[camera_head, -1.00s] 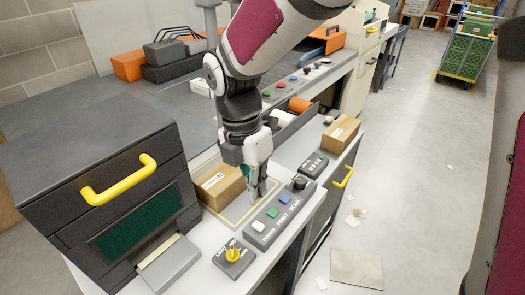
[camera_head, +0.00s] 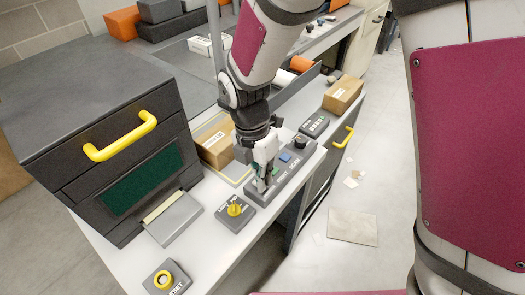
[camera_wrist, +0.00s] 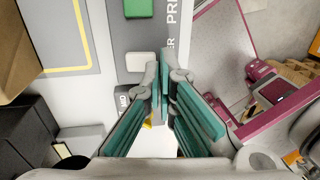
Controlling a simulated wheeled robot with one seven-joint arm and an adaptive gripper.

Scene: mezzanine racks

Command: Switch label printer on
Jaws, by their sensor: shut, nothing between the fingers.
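In the wrist view the knob (camera_wrist: 147,125) is mostly hidden behind my fingers. My gripper (camera_head: 262,184) is shut and empty, pointing down over the near end of a grey button panel (camera_head: 291,171), right of and beyond the knob box. I cannot tell whether it touches the panel. In the wrist view my closed fingertips (camera_wrist: 166,62) appear beside the panel's white button (camera_wrist: 140,62).
A black machine (camera_head: 120,150) with a yellow handle and green window stands left of the knob box. Cardboard boxes (camera_head: 216,145) (camera_head: 343,94) and a small keypad (camera_head: 314,125) lie behind. Open floor is to the right.

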